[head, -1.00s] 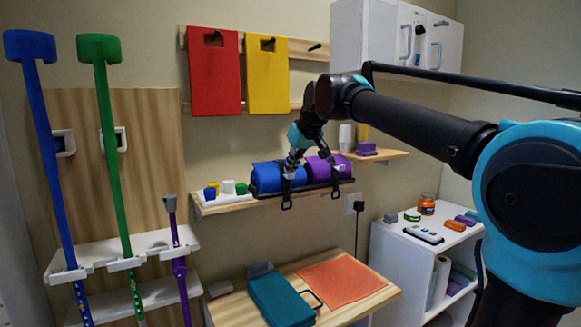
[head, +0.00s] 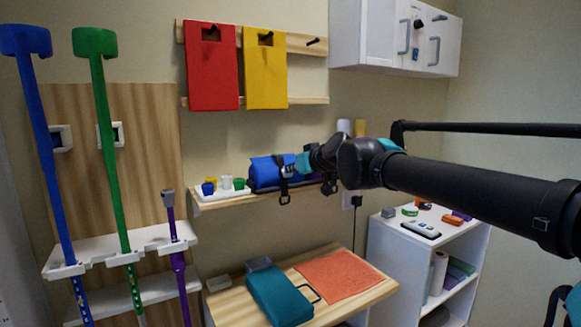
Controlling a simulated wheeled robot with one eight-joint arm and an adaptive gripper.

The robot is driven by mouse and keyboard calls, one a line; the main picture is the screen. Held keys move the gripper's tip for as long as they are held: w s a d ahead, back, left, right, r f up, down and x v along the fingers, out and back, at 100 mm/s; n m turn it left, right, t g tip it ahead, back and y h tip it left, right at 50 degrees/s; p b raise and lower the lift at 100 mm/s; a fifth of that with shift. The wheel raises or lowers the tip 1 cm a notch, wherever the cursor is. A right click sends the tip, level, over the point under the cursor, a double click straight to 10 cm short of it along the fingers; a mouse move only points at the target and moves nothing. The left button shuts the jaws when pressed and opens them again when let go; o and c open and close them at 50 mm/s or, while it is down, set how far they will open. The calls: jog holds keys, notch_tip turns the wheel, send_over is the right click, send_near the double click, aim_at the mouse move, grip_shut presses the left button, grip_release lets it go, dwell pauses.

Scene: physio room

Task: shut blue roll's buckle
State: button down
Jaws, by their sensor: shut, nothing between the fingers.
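The blue roll (head: 268,172) lies on the wall shelf (head: 225,202) in a dark holder, with a dark strap around it. Its buckle (head: 287,171) shows as a small grey piece on the front of the strap, and a black loop (head: 284,197) hangs below it. My gripper (head: 298,168) is at the right end of the blue roll, with its tips close to the buckle. Whether they touch it, and whether the buckle is latched, I cannot tell. The fingers are shut and hold nothing.
A white tray (head: 224,194) of small coloured cups stands left of the blue roll. Below is a wooden table with a teal case (head: 279,296) and an orange mat (head: 339,277). A white shelf unit (head: 398,268) stands right. Red (head: 212,67) and yellow (head: 265,72) panels hang above.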

jog(key=shift+f+t+y, duration=0.3)
jog(key=shift+f+t, duration=0.1)
jog(key=shift+s+f, duration=0.1)
jog(key=shift+f, duration=0.4)
jog(key=shift+r, duration=0.1)
